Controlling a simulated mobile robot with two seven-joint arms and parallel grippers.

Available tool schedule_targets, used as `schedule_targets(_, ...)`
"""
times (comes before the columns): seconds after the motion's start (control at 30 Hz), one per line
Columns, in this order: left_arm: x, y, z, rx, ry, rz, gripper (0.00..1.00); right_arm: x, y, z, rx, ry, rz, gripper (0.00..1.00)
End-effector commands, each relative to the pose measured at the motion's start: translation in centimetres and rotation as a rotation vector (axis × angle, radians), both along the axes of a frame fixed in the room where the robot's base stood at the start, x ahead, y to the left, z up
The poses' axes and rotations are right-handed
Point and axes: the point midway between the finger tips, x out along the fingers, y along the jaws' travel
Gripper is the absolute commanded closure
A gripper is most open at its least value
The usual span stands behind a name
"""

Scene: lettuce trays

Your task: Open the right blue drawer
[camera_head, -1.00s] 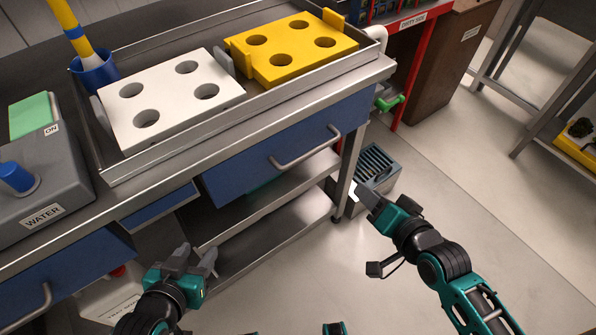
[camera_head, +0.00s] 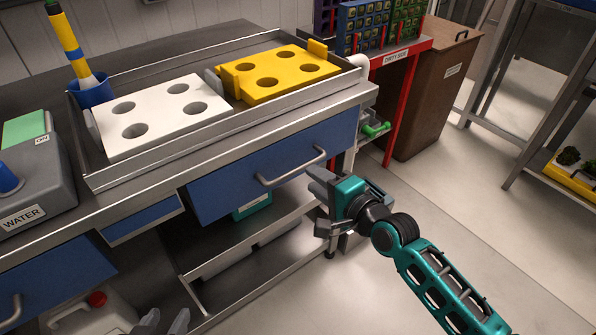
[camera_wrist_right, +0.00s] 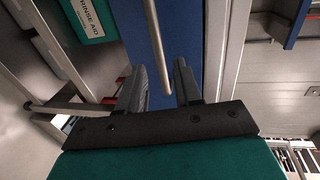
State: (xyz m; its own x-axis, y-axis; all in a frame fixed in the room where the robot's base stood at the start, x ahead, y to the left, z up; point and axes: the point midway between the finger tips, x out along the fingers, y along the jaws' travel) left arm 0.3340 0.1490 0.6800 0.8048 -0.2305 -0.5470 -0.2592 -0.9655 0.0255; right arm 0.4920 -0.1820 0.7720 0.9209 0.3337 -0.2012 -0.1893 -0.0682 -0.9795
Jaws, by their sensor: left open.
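The right blue drawer (camera_head: 230,190) sits under the steel counter and looks shut, with a bar handle (camera_head: 290,169) across its front. My right gripper (camera_head: 317,203) is open, just below and in front of the handle's right end. In the right wrist view the handle (camera_wrist_right: 155,40) runs down from the top edge, its end lined up between the two open fingers (camera_wrist_right: 162,85). I cannot tell whether it is inside the jaws; neither finger visibly touches it. My left gripper (camera_head: 166,319) is open and empty at the bottom edge, mostly cut off.
A tray (camera_head: 135,178) on the counter holds a white block (camera_head: 165,110) and a yellow block (camera_head: 270,85) with holes. Another blue drawer (camera_head: 60,275) is at left. A lower shelf (camera_head: 215,255) lies beneath. Open floor (camera_head: 470,215) is at right.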

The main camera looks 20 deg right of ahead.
Motion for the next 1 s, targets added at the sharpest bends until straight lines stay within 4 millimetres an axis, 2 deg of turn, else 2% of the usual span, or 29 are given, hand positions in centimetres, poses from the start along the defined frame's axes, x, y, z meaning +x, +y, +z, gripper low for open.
schedule_targets(0.03, 0.0, 0.0, -0.5, 0.0, 0.001, 0.0, 0.52, 1.0, 0.4, -0.4, 0.001, -0.002, 0.0, 0.66)
schedule_targets(0.2, -0.2, 0.0, -1.4, 0.001, 0.005, 0.001, 0.52, 3.7, 1.4, -1.0, -0.001, -0.001, 0.0, 0.66)
schedule_targets(0.4, -0.4, 0.0, -2.1, 0.0, 0.011, 0.003, 0.52, 5.7, 2.1, -1.4, -0.002, 0.0, 0.0, 0.66)
schedule_targets(0.8, -0.4, -0.1, -2.1, -0.008, 0.013, 0.008, 0.52, 6.3, 2.3, -1.5, -0.003, 0.001, 0.0, 0.66)
schedule_targets(1.0, -0.4, -0.1, -2.1, -0.007, 0.013, 0.008, 0.52, 6.2, 2.3, -1.4, -0.003, 0.001, 0.0, 0.85)
